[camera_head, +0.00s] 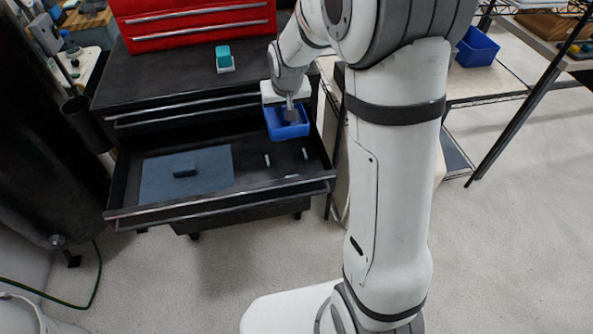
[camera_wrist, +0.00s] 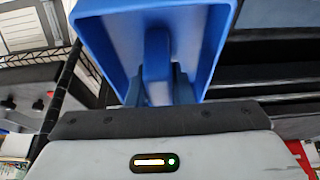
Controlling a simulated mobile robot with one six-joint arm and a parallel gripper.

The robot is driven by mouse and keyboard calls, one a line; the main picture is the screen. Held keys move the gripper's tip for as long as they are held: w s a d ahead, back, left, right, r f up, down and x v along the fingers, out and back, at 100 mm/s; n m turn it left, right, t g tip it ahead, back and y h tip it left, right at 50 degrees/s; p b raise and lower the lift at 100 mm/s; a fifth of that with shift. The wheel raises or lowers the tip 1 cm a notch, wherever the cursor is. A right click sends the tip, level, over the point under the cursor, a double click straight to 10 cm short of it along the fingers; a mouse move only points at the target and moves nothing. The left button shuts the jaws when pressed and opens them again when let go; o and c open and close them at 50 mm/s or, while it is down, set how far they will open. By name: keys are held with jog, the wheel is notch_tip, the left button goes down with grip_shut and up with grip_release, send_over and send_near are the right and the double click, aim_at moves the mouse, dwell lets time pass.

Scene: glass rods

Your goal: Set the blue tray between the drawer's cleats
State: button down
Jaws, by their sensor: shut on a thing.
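The blue tray (camera_head: 287,127) is held by my gripper (camera_head: 291,112) over the back right part of the open drawer (camera_head: 208,206). In the wrist view the blue tray (camera_wrist: 102,48) fills the upper middle, and my gripper (camera_wrist: 160,92) is shut on a blue upright part inside it. Small light cleats (camera_head: 267,160) stand on the drawer floor in front of the tray, on the right side. I cannot tell whether the tray touches the drawer floor.
A grey-blue mat (camera_head: 160,189) with a dark block (camera_head: 186,171) lies in the drawer's left half. A teal-topped object (camera_head: 224,58) stands on the cabinet top below the red tool chest (camera_head: 195,20). Another blue bin (camera_head: 476,47) sits on the bench at right.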

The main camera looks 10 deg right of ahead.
jog(key=shift+w+r+b, duration=0.15)
jog(key=shift+r+b, duration=0.9)
jog(key=shift+b, duration=0.6)
notch_tip(320, 180, down, 18)
jog(key=shift+r+b, duration=0.2)
jog(key=shift+b, duration=0.7)
jog(key=shift+f, duration=0.15)
jog(key=c, duration=1.3)
grip_release()
